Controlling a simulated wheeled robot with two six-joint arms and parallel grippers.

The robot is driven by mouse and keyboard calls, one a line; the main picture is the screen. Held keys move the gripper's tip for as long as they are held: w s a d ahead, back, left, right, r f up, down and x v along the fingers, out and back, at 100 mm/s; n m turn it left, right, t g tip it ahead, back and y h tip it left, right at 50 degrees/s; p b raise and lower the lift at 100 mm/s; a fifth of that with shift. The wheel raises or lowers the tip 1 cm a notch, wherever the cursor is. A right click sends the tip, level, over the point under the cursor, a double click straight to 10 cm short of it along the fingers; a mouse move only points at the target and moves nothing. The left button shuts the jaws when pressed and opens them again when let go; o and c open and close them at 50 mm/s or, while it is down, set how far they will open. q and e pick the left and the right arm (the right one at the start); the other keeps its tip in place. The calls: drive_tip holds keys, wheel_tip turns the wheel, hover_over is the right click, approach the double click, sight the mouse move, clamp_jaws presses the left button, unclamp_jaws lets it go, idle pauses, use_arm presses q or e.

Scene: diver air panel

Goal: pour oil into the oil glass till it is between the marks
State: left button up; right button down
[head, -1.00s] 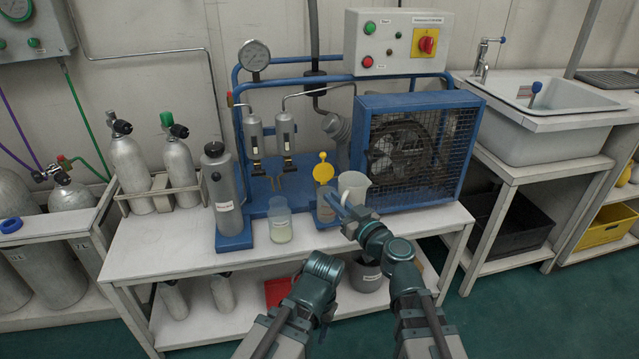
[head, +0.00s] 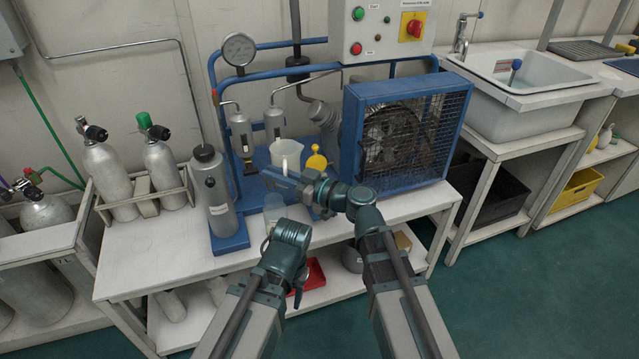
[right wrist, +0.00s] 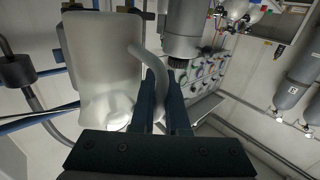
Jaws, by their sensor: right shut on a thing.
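A white jug (head: 286,155) is upright above the blue compressor base, in front of the right filter column. My right gripper (head: 276,178) is shut on its handle. The right wrist view shows the jug (right wrist: 103,70) at the left and my right gripper's fingers (right wrist: 162,100) closed around the curved handle. I cannot see how much oil the jug holds. A yellow round cap (head: 316,161) stands right of the jug. The oil glass and its marks are not clearly visible; my right arm covers the area below the cap. My left gripper (head: 298,292) is low in front of the bench, its fingers unclear.
A clear jar (head: 273,207) stands on the bench front, partly hidden by my arms. A grey labelled bottle (head: 212,190) stands left on the blue base. The fan cage (head: 408,135) is close right. The bench's left front (head: 150,260) is clear.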

drive_tip(key=d+m+b, duration=0.1)
drive_tip(key=w+d+m+t+y+b, duration=0.1)
drive_tip(key=m+b, duration=0.1)
drive_tip(key=w+d+m+t+b, duration=0.1)
drive_tip(key=m, duration=0.1)
drive_tip(key=shift+w+d+f+y+b, duration=0.15)
drive_tip(key=shift+f+y+b, duration=0.1)
drive_tip(key=shift+y+b, duration=0.15)
drive_tip(key=f+m+b, duration=0.1)
drive_tip(key=b, duration=0.1)
drive_tip(key=d+f+m+b, duration=0.1)
drive_tip(key=f+b, duration=0.1)
drive_tip(key=w+f+t+b, duration=0.1)
drive_tip(key=f+b, duration=0.1)
drive_tip(key=b, duration=0.1)
drive_tip(key=shift+d+f+m, duration=0.2)
drive_tip(key=shift+d+m, duration=0.15)
drive_tip(key=shift+m, duration=0.05)
drive_tip(key=shift+w+d+r+m+t, duration=0.15)
drive_tip(key=shift+d+r+m+t, duration=0.25)
drive_tip(key=shift+m, duration=0.5)
drive_tip(key=shift+r, duration=0.1)
drive_tip(key=shift+w+r+m+t+p, duration=0.1)
drive_tip(key=shift+r+m+t+p, duration=0.2)
drive_tip(key=shift+r+m+p, duration=0.4)
